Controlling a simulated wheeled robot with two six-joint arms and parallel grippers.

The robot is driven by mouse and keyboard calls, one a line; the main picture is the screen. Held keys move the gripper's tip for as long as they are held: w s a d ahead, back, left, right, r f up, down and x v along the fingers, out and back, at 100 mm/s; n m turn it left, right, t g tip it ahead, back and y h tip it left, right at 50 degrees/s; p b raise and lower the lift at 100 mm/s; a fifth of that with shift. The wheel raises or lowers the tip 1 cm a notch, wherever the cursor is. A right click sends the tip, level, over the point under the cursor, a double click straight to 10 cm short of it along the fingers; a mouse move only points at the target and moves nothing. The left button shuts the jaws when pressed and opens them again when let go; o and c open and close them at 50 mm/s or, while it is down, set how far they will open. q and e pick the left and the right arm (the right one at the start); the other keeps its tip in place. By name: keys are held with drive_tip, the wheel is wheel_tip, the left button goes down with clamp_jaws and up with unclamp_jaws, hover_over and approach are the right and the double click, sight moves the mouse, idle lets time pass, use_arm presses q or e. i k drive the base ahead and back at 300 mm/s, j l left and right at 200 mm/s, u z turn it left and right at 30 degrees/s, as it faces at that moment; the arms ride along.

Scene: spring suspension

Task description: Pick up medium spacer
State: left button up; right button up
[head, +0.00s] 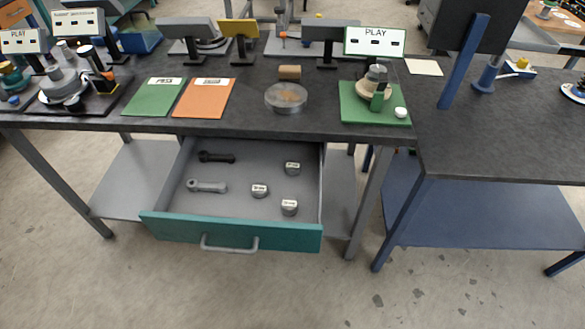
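Three short grey cylinders with white labels lie in the open drawer (222,215). One is at the back right (292,168), one is nearer the middle (259,191), and one is at the front right (289,208). They look like spacers of slightly different sizes. The label text is too small to read, so I cannot tell which is the medium spacer. They stand apart from each other on the drawer floor. Neither of my grippers is in view.
On the table above are a green mat (154,98), an orange mat (203,99), a round dish (286,98) and a green base (362,111) with a stacked assembly. The floor before the drawer is clear.

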sight(292, 167)
drive_tip(key=j+z, duration=0.4)
drive_tip(key=j, duration=0.2)
drive_tip(key=j+z, duration=0.4)
drive_tip(key=j, duration=0.2)
drive_tip(key=k+j+z, duration=0.2)
drive_tip(key=j+z, duration=0.2)
drive_tip(key=j, duration=0.15)
